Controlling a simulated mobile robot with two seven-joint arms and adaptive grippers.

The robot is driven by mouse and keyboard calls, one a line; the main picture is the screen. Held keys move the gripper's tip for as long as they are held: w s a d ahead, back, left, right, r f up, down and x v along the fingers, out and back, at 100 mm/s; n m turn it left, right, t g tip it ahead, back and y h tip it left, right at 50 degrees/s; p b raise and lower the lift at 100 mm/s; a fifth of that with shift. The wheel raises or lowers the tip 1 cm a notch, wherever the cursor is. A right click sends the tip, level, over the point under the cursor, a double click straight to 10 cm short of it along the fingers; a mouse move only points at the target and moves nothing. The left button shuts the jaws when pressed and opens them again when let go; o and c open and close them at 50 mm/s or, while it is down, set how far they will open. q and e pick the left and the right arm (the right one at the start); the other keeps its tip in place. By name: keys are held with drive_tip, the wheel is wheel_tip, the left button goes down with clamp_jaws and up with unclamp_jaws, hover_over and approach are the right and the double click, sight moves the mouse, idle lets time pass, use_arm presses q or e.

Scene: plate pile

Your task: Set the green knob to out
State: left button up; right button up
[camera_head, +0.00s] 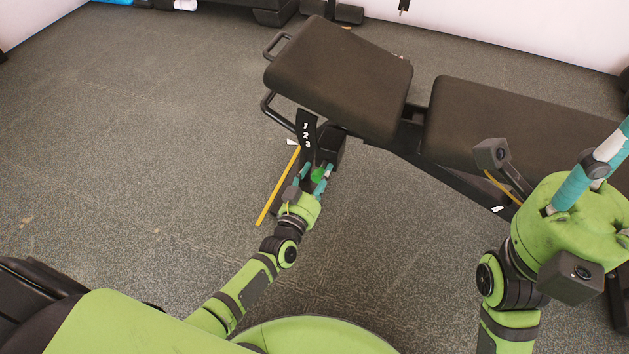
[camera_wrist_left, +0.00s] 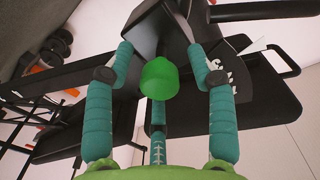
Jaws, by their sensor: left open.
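The green knob (camera_head: 318,175) is on the dark lower frame of a bench, below a black plate with white numbers (camera_head: 306,131). It also shows in the left wrist view (camera_wrist_left: 159,78) as a round, bright green cap facing the camera. My left gripper (camera_head: 316,171) is open, with its teal fingers spread around the knob. In the left wrist view the fingers (camera_wrist_left: 160,60) stand on both sides of the knob with visible gaps, and a third finger is below it. My right gripper (camera_head: 593,165) is at the right edge, away from the knob; its fingers are partly cut off.
The bench has two dark pads, a tilted one (camera_head: 340,75) and a longer one (camera_head: 510,125) to its right. A yellow bar (camera_head: 278,187) slants beside the numbered plate. Grey floor (camera_head: 130,150) is free on the left. Other equipment stands along the back wall.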

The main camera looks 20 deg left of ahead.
use_arm(q)
drive_tip(key=s+a, duration=0.1)
drive_tip(key=s, duration=1.1)
